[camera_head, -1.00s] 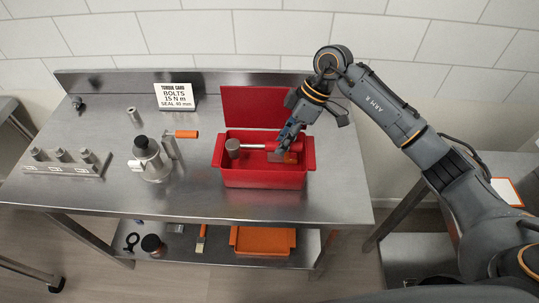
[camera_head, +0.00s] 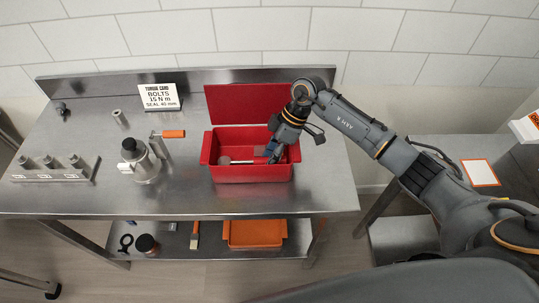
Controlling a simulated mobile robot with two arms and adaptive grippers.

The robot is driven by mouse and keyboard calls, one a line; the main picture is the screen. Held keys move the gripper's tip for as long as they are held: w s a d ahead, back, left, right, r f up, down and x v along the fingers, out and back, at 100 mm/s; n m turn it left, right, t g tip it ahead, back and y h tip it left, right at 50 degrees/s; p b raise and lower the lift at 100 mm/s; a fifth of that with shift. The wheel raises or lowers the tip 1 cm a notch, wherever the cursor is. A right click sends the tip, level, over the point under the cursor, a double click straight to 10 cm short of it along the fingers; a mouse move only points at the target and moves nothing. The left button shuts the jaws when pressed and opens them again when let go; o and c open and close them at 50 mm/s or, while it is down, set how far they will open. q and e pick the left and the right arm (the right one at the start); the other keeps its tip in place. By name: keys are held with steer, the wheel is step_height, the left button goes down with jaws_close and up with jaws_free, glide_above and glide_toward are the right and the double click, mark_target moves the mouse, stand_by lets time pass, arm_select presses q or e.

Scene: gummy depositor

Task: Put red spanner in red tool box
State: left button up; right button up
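The red tool box (camera_head: 252,174) stands open on the steel table, its lid (camera_head: 250,104) raised at the back. The spanner (camera_head: 243,162) lies low inside the box, with its grey round head at the left and its shaft running right toward my gripper. Its handle end is hidden by the gripper and the box. My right gripper (camera_head: 272,154) reaches down into the right part of the box, at the handle end. Its fingers are too small and covered to tell whether they grip the spanner. My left gripper is out of view.
A metal pot with an orange-handled part (camera_head: 148,160) stands left of the box. A torque card (camera_head: 160,97) stands behind, and a grey block with bolts (camera_head: 55,170) is at the far left. An orange tray (camera_head: 254,235) sits on the lower shelf.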

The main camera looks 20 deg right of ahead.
steer(key=shift+r, duration=0.1)
steer(key=shift+d+r, duration=0.15)
steer(key=shift+r, duration=0.05)
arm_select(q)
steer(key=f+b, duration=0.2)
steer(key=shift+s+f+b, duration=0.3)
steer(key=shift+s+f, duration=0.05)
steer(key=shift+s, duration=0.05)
arm_select(e)
steer(key=v, duration=1.1)
steer(key=shift+r, duration=0.25)
